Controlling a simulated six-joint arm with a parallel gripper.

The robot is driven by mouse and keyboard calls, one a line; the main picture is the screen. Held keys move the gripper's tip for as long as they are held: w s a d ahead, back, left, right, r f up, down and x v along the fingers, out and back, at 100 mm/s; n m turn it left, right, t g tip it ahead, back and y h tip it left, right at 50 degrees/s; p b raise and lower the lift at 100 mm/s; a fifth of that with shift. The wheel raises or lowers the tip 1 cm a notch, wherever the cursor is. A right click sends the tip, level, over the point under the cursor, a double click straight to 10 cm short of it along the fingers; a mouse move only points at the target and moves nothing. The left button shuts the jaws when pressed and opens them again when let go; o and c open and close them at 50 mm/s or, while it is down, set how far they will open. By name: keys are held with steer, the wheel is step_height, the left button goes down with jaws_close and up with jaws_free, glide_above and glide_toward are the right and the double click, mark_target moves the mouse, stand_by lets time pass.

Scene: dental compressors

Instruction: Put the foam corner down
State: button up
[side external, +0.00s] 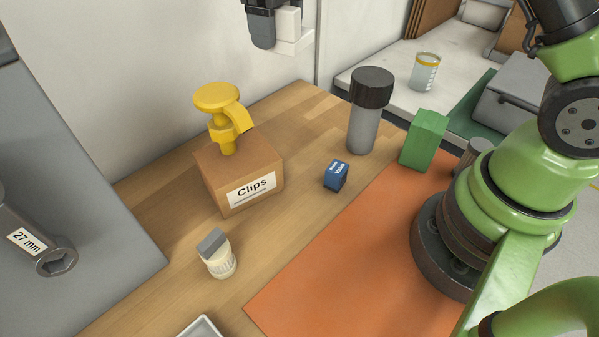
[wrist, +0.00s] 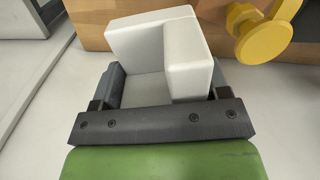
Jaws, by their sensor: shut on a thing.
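The foam corner (wrist: 150,45) is a white, L-shaped block with thick walls. In the wrist view it sits between the dark fingers of my gripper (wrist: 163,82), which is shut on it. In the side external view my gripper (side external: 262,26) shows at the top edge, with the white foam corner (side external: 292,32) beside its dark finger. The foam corner is held in the air, well above the wooden table (side external: 300,115), touching nothing below. The upper part of my gripper is cut off by the frame.
A cardboard Clips box (side external: 240,178) carries a yellow fitting (side external: 222,112). A grey cylinder with a black cap (side external: 365,115), a small blue box (side external: 336,175), a green block (side external: 423,140) and a cream-and-grey bottle (side external: 218,256) stand around. The orange mat (side external: 345,260) is largely clear.

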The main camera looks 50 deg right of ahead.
steer(key=s+a+n, duration=0.4)
steer(key=a, duration=0.5)
steer(key=n, duration=1.1)
glide_above(291, 312)
step_height(291, 312, down, 17)
steer(key=shift+d+r, duration=0.1)
steer(key=shift+r, duration=0.1)
steer(key=shift+f, duration=2.35)
steer(key=o, duration=0.9)
steer(key=shift+f, duration=0.1)
